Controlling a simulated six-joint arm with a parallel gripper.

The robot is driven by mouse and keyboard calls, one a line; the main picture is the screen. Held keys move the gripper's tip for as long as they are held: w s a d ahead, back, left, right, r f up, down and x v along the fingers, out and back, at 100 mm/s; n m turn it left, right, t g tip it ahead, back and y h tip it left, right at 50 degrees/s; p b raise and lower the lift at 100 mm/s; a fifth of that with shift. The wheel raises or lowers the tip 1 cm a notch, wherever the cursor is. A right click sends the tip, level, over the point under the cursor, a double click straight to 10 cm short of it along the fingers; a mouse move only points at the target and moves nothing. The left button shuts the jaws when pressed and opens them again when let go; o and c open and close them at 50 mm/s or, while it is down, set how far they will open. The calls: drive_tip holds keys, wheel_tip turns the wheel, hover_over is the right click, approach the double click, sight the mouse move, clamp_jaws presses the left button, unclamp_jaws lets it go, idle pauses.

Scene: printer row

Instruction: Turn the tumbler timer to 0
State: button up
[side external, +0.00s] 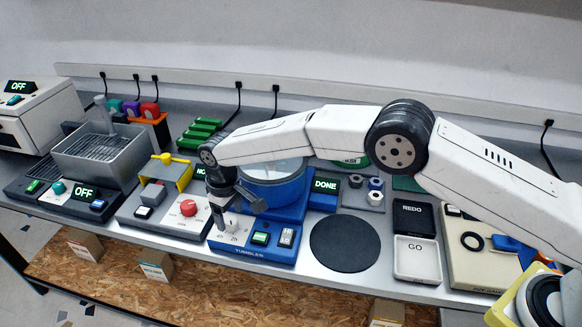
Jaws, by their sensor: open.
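The tumbler (262,252) is a blue machine labelled TUMBLER in the middle of the bench, with a round blue drum (275,190) behind its front panel. The panel has a green-lit button and a white rocker switch on its right part. The timer is at the panel's left part, by small printed marks; my gripper covers most of it, so its setting cannot be read. My gripper (229,217) points down over this left part, open, with its fingers close to the timer. I cannot tell whether they touch it.
A panel with a red knob (188,208) stands close on the left, with a yellow bracket (170,170) behind. A black round pad (345,243) lies to the right, then REDO (413,217) and GO (415,259) trays. My arm spans above the right side.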

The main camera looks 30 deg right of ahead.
drive_tip(key=shift+f, duration=1.05)
clamp_jaws()
drive_tip(key=shift+n, duration=0.3)
drive_tip(key=n, duration=0.4)
drive_tip(key=shift+n, duration=2.2)
